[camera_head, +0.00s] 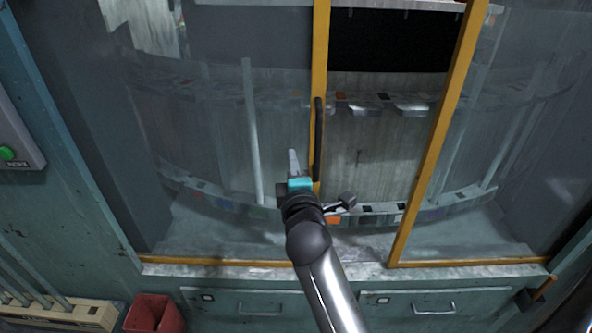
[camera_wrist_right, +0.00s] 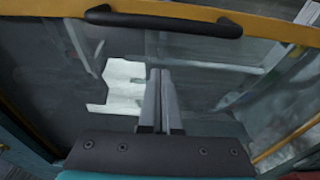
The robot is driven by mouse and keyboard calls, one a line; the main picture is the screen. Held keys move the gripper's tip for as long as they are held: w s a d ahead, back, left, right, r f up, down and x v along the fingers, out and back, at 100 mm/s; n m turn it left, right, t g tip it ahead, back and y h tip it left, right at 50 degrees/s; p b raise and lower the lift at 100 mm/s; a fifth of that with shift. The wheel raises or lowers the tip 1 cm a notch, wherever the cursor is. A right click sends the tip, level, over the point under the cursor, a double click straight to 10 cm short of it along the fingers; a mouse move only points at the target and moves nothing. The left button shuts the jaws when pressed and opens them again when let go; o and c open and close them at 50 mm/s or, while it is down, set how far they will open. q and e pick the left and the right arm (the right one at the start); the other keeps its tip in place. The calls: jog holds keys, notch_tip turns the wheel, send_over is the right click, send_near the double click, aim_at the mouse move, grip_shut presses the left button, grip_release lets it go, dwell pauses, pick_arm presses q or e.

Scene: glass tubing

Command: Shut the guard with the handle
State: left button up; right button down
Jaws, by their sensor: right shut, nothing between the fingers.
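The guard (camera_head: 215,130) is a curved clear pane with a yellow edge frame, on the left in the head view. Its black upright handle (camera_head: 318,140) is on the yellow edge post, and the handle also shows across the top of the right wrist view (camera_wrist_right: 163,22). A gap lies between this post and the yellow post (camera_head: 437,130) to the right, so the guard stands open. My right gripper (camera_head: 292,155) is shut and empty, in front of the pane just left of the handle. Its closed fingers show in the wrist view (camera_wrist_right: 158,95), apart from the handle. My left gripper is out of view.
A control box with a green button (camera_head: 6,153) is on the left wall. Drawers (camera_head: 240,302) with metal handles lie below the guard. A red bin (camera_head: 155,314) and a rack of tubes (camera_head: 50,312) stand at lower left. A second clear pane (camera_head: 500,130) is on the right.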

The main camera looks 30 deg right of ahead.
jog(key=shift+w+d+p, duration=0.15)
jog(key=shift+d+p, duration=0.3)
jog(key=shift+d, duration=0.65)
jog(key=shift+w+d+p, duration=0.1)
jog(key=shift+d+p, duration=0.3)
jog(key=shift+d, duration=0.65)
